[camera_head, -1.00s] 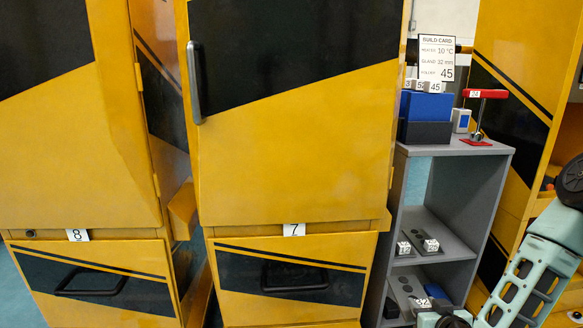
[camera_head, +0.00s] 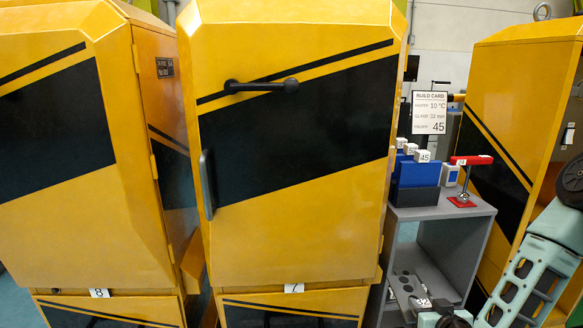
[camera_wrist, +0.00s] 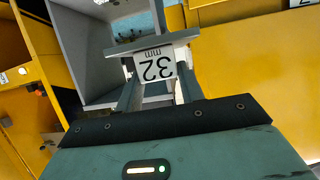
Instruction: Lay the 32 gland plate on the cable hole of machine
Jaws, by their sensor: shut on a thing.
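In the wrist view, my gripper (camera_wrist: 157,80) is shut on the 32 gland plate (camera_wrist: 122,49). A white tag reading "32 mm" shows upside down between the fingers, and the grey plate edge lies across the fingertips. I cannot make out a cable hole in either view. Tall yellow-and-black machine cabinets stand across the head view, numbered 8 (camera_head: 50,220) and 7 (camera_head: 290,230).
A grey shelf unit (camera_head: 445,212) stands right of cabinet 7. Another yellow cabinet (camera_head: 508,75) stands at the right.

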